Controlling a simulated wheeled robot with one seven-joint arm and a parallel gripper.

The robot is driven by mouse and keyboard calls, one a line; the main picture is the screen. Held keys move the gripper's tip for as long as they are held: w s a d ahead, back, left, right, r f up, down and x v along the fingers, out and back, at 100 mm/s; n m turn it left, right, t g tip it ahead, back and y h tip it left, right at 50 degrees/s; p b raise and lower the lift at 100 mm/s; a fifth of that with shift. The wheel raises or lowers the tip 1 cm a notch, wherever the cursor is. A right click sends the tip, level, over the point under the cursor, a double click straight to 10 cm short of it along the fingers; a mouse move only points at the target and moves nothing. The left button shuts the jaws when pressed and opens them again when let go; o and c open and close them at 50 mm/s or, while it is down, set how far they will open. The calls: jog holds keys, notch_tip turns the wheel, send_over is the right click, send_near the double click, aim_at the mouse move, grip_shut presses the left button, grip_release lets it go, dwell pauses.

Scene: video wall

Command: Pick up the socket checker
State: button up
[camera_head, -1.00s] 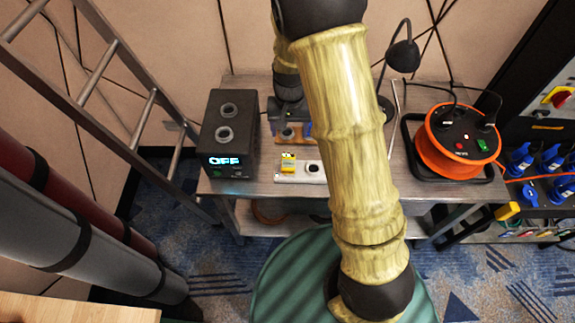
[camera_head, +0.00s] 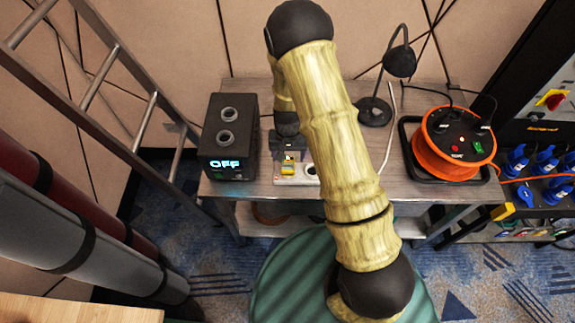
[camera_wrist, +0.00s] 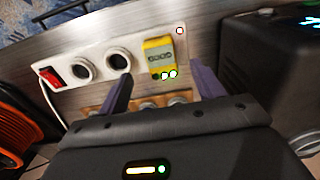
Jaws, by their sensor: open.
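The socket checker (camera_wrist: 158,57) is a small yellow and grey block with lit green lights. It sits in a white power strip (camera_wrist: 92,62) with a red switch; in the head view the checker (camera_head: 288,167) is on the table's left part. My gripper (camera_wrist: 160,75) is open. In the wrist view its two dark fingers are on either side of the checker's lower end, with gaps visible. In the head view my gripper (camera_head: 287,146) is just behind the checker, partly hidden by my arm.
A black box (camera_head: 229,137) reading OFF stands close on the left. A wooden socket strip (camera_wrist: 145,103) lies under my gripper. A desk lamp (camera_head: 375,110) and an orange cable reel (camera_head: 453,145) stand on the table (camera_head: 400,187) to the right.

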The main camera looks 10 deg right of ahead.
aim_at(288, 164)
jog(key=shift+f, duration=0.5)
jog(key=shift+w+a+f+p, duration=0.1)
jog(key=shift+f+p, duration=0.5)
jog(key=shift+f, duration=0.7)
jog(key=shift+w+f+p, duration=0.1)
jog(key=shift+f+p, duration=0.5)
jog(key=shift+f, duration=0.7)
jog(key=c, duration=1.3)
jog(key=shift+o, duration=0.2)
notch_tip(288, 164, up, 10)
jog(key=b, duration=0.2)
jog(key=shift+b, duration=0.3)
